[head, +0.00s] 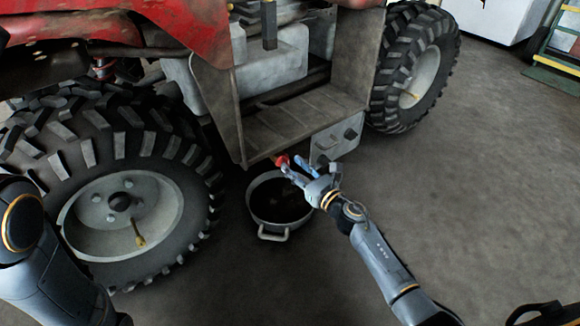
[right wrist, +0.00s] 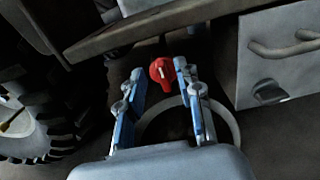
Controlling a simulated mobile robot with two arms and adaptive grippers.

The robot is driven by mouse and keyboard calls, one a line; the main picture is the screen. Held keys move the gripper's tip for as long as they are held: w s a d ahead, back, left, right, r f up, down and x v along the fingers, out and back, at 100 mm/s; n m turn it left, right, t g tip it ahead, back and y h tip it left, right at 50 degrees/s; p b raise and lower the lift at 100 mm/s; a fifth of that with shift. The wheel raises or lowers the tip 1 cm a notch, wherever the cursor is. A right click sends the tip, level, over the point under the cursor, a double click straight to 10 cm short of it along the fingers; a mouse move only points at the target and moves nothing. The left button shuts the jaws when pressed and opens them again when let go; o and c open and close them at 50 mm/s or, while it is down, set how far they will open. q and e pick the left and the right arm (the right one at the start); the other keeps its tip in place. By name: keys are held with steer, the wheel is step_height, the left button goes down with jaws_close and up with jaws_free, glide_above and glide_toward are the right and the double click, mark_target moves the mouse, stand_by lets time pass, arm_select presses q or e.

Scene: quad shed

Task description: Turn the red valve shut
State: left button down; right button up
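The red valve (head: 281,160) is a small red knob under the quad's footwell, above the drain pan (head: 262,227). In the right wrist view the red valve (right wrist: 162,72) shows a pale line on its face, which points roughly up and down. My right gripper (head: 298,165) reaches in from the lower right. In the right wrist view its blue-padded fingers (right wrist: 160,82) are spread apart, with the valve seen between their tips. I cannot tell whether the fingers touch it. My left arm (head: 45,255) shows at the left edge; its gripper is out of view.
The quad's footwell (head: 300,118) overhangs the valve, with a grey box (head: 338,140) close to the right. A large tyre (head: 110,190) stands at the left, another (head: 413,65) at the back right.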

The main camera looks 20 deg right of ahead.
steer(key=shift+x, duration=1.3)
jaws_close()
